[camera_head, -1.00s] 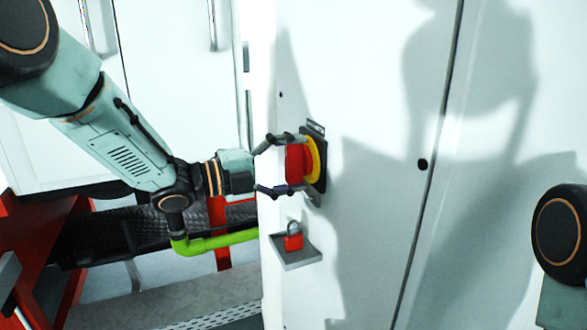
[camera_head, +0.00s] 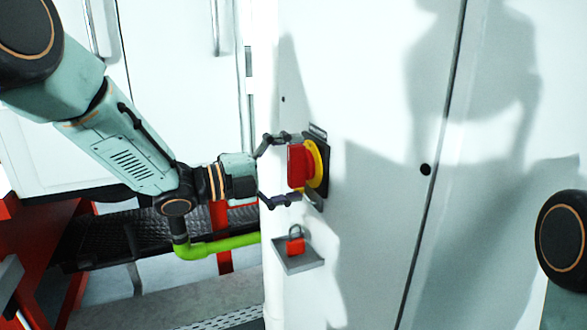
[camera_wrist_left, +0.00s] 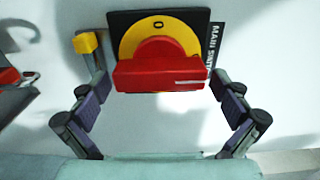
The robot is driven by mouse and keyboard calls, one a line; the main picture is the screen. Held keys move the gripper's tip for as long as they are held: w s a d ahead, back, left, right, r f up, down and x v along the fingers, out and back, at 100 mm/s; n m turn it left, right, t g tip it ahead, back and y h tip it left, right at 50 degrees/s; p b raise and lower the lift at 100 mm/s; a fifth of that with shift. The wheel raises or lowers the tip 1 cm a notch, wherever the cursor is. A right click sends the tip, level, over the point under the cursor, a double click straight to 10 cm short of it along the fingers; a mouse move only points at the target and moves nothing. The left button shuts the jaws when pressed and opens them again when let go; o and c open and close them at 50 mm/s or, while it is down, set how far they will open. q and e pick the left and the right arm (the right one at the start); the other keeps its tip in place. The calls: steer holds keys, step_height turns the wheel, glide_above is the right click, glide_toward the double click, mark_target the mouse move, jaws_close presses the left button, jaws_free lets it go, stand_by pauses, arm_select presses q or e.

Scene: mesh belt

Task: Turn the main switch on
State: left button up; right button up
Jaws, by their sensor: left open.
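The main switch has a red handle (camera_head: 297,166) on a yellow disc (camera_head: 315,163) and a dark plate, on the white cabinet (camera_head: 375,110). In the left wrist view the handle (camera_wrist_left: 160,76) lies crosswise with its white mark at the right end. A "0" shows on the disc above it, and part of a "MAIN" label beside the plate. My left gripper (camera_head: 288,168) is open in front of the switch, one finger above the handle and one below. In the left wrist view the fingers (camera_wrist_left: 155,85) stand on either side with gaps. My right gripper is out of view.
A red padlock (camera_head: 295,246) sits on a small grey shelf (camera_head: 300,262) just below the switch. A lime-green pipe (camera_head: 220,246) runs under my left wrist.

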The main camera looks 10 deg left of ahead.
arm_select(q)
steer(key=v, duration=1.2)
stand_by(0.5)
steer(key=shift+x, duration=6)
